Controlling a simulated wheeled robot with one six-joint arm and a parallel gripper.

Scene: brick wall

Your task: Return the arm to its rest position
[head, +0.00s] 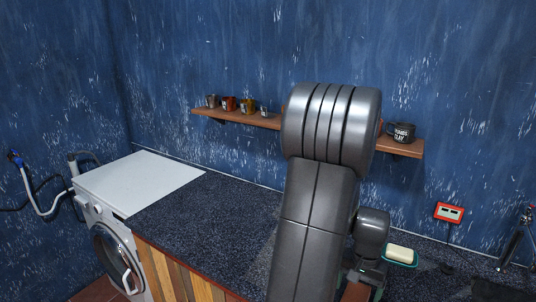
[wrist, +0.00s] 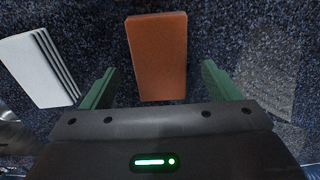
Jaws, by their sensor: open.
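My arm rises in the middle of the head view, with its upper links bent and its wrist lower right over the dark speckled counter (head: 190,215). My gripper (wrist: 158,70) shows in the wrist view with its two green fingers spread apart. Nothing is held between them. A reddish-brown block (wrist: 157,55) lies on the counter beyond the gap between the fingers, and the height of the fingers above it is hard to judge. In the head view the fingers are mostly hidden by my own arm.
A wooden shelf (head: 258,121) on the blue wall holds several small mugs and a dark mug (head: 401,133). Soap in a green dish (head: 400,256) sits right of my wrist. A pale ridged slab (wrist: 38,68) lies left of the block. A washing machine (head: 138,182) stands left.

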